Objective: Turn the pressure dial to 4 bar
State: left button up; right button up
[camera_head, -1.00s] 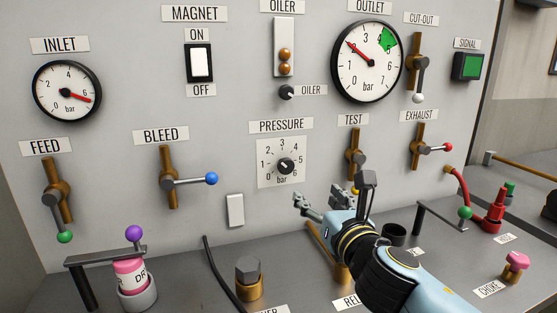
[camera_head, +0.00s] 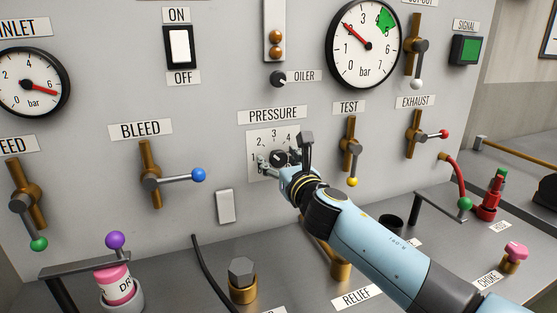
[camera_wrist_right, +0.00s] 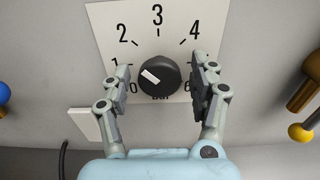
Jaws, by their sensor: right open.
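The pressure dial is a round black knob (camera_head: 278,157) on a white scale plate (camera_head: 258,142) under the PRESSURE label. In the right wrist view the knob (camera_wrist_right: 163,88) is centred. Its white mark lies on the left half and points up and left, roughly toward 1. My right gripper (camera_head: 281,162) is at the dial and partly covers the plate in the head view. In the right wrist view my right gripper (camera_wrist_right: 160,73) is open, one finger on each side of the knob, with visible gaps. The 5 and the lower scale are hidden. My left gripper is not in view.
The outlet gauge (camera_head: 364,50) above has its red needle near 2. The test valve (camera_head: 350,150) with a yellow ball is close on the right. A bleed lever (camera_head: 172,178) with a blue ball and a white plate (camera_head: 225,206) are on the left.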

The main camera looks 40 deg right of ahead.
jog(key=shift+w+d, duration=0.1)
jog(key=shift+w, duration=0.15)
jog(key=c, duration=1.2)
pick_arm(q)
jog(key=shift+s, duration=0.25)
pick_arm(e)
jog(key=shift+o, duration=0.2)
